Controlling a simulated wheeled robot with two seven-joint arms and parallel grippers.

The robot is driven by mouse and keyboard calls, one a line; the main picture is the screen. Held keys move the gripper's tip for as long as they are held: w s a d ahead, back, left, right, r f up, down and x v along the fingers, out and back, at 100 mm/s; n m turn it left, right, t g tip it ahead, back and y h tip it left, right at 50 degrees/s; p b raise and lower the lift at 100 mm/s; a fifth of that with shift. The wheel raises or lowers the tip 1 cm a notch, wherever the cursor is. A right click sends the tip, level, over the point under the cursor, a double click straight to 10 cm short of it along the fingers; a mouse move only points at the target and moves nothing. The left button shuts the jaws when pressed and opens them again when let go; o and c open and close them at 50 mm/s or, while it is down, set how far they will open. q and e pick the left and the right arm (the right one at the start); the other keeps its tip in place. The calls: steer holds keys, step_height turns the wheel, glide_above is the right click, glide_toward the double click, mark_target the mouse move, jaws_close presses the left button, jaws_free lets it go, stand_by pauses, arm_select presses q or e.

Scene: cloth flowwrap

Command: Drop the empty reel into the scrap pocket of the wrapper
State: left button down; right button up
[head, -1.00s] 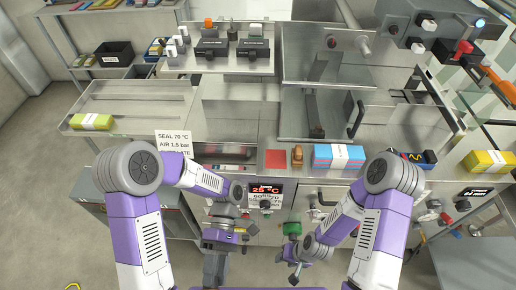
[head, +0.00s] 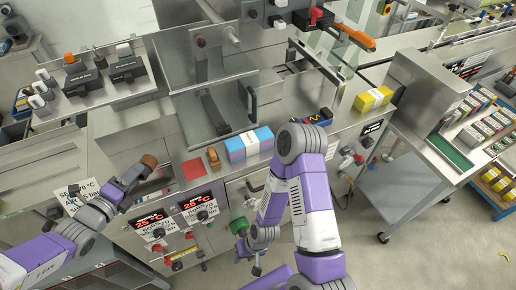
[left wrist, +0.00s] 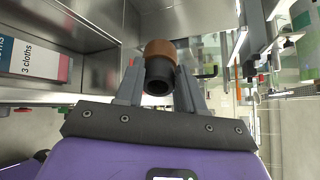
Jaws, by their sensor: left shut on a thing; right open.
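My left gripper (head: 137,168) is shut on a short brown and black cylinder, which I take to be the empty reel (head: 149,161). It is held up over the left front part of the steel machine. In the left wrist view the reel (left wrist: 159,50) sits between both fingers (left wrist: 158,88), brown end away, dark hollow end toward the camera. My right gripper (head: 256,262) hangs low in front of the machine, open, near a green knob (head: 239,227). The wrapper (head: 185,130) is the steel machine ahead. I cannot tell which opening is the scrap pocket.
A "3 cloths" label (left wrist: 35,52) shows in the left wrist view. A steel cart (head: 400,190) stands right.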

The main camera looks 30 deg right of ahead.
arm_select(q)
steer(key=w+a+f+n+t+y+b, duration=0.2)
steer(key=a+f+n+y+b, duration=0.1)
steer(key=a+f+b, duration=0.2)
steer(key=shift+a+f+t, duration=0.25)
steer(key=shift+f+t, duration=0.05)
steer(key=shift+f, duration=0.25)
steer(key=c, duration=0.6)
jaws_free()
steer(key=p+v, duration=0.1)
steer(key=v, duration=0.6)
steer(key=shift+s+p, duration=0.2)
steer(key=shift+p, duration=0.1)
